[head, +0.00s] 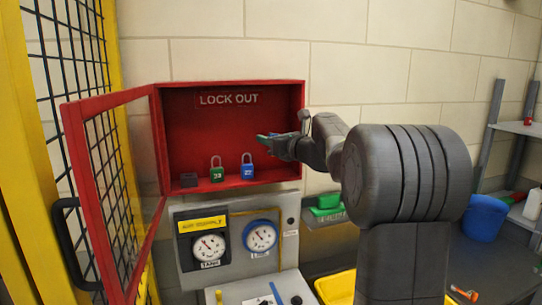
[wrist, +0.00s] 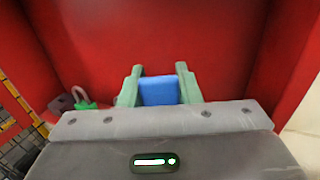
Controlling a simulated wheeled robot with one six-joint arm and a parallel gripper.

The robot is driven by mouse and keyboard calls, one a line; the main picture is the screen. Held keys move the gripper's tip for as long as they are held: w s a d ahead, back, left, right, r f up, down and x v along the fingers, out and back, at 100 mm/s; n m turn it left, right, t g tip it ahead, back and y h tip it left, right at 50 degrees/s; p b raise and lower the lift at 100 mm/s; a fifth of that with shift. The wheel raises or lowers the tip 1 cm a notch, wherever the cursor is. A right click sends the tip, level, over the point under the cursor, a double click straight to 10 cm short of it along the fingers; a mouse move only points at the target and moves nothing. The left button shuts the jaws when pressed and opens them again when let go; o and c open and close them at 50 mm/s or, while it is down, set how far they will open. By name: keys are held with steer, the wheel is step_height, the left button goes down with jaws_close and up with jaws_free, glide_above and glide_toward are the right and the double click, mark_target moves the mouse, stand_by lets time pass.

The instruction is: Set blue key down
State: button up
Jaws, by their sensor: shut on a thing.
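My gripper (head: 266,138) reaches into the upper right of the open red lockout box. In the wrist view its two pale green fingers (wrist: 158,84) are shut on a flat blue piece, the blue key (wrist: 158,91), against the box's red inside. In the head view the key is too small to make out clearly at the fingertips. The gripper is above the box floor, above and right of a blue padlock (head: 247,171).
The red box (head: 232,185) also holds a green padlock (head: 217,174) and a dark block (head: 189,180) on its floor. Its door (head: 68,120) stands open at left. Gauges (head: 210,247) sit below, and a green item (head: 327,203) lies on a shelf at right.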

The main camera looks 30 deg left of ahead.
steer(key=f, duration=0.3)
steer(key=shift+s+d, duration=0.1)
steer(key=shift+d, duration=0.1)
step_height(320, 180, down, 3)
steer(key=shift+r, duration=0.15)
steer(key=shift+a+f+p, duration=0.2)
steer(key=shift+f+p, duration=0.2)
steer(key=shift+f, duration=0.05)
steer(key=shift+f, duration=0.25)
steer(key=o, duration=1.1)
steer(key=shift+c, duration=0.2)
steer(key=shift+r, duration=0.1)
